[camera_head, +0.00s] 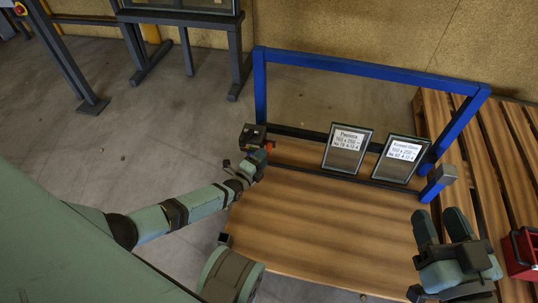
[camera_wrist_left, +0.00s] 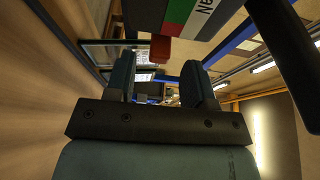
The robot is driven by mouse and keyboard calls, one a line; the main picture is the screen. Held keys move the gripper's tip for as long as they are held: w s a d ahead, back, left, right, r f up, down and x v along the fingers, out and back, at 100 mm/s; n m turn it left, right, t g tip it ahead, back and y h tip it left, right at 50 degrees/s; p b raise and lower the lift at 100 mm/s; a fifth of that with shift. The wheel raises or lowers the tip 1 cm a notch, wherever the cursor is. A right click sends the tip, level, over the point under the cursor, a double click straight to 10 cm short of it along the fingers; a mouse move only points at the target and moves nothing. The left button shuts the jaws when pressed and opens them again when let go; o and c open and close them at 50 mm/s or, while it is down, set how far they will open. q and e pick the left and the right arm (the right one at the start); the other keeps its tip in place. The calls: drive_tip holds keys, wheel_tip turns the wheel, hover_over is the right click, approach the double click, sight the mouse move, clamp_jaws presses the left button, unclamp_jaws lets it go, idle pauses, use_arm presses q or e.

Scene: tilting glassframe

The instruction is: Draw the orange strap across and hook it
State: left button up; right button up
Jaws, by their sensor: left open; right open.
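A dark strap box (camera_head: 252,136) sits at the left end of the blue frame (camera_head: 365,66); in the left wrist view it shows a green and red stripe (camera_wrist_left: 182,12). A small orange-red tab (camera_wrist_left: 160,50) protrudes below it; in the head view it is a tiny spot (camera_head: 269,146). No drawn-out strap is visible across the frame. My left gripper (camera_head: 257,162) is open just in front of the box, the tab ahead between its fingers and apart from them.
The platform's middle is clear. A wooden pallet (camera_head: 498,150) and a red crate (camera_head: 522,252) stand at right. A dark metal stand (camera_head: 185,20) is at back left.

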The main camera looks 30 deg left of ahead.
sight(270, 147)
use_arm(q)
drive_tip(key=w, duration=0.1)
drive_tip(key=w+b, duration=0.1)
drive_tip(key=w, duration=0.1)
drive_tip(key=shift+w+d+f, duration=0.1)
drive_tip(key=shift+w+d, duration=0.15)
drive_tip(key=shift+w, duration=0.1)
drive_tip(key=shift+w+d, duration=0.1)
drive_tip(key=shift+w, duration=0.25)
use_arm(e)
drive_tip(key=shift+w+d+r+n+t, duration=0.1)
drive_tip(key=shift+w+d+n+t, duration=0.2)
drive_tip(key=shift+w+n+t, duration=0.3)
use_arm(q)
drive_tip(key=shift+c, duration=0.2)
use_arm(e)
drive_tip(key=shift+s, duration=0.1)
use_arm(q)
clamp_jaws()
use_arm(e)
drive_tip(key=shift+r, duration=0.1)
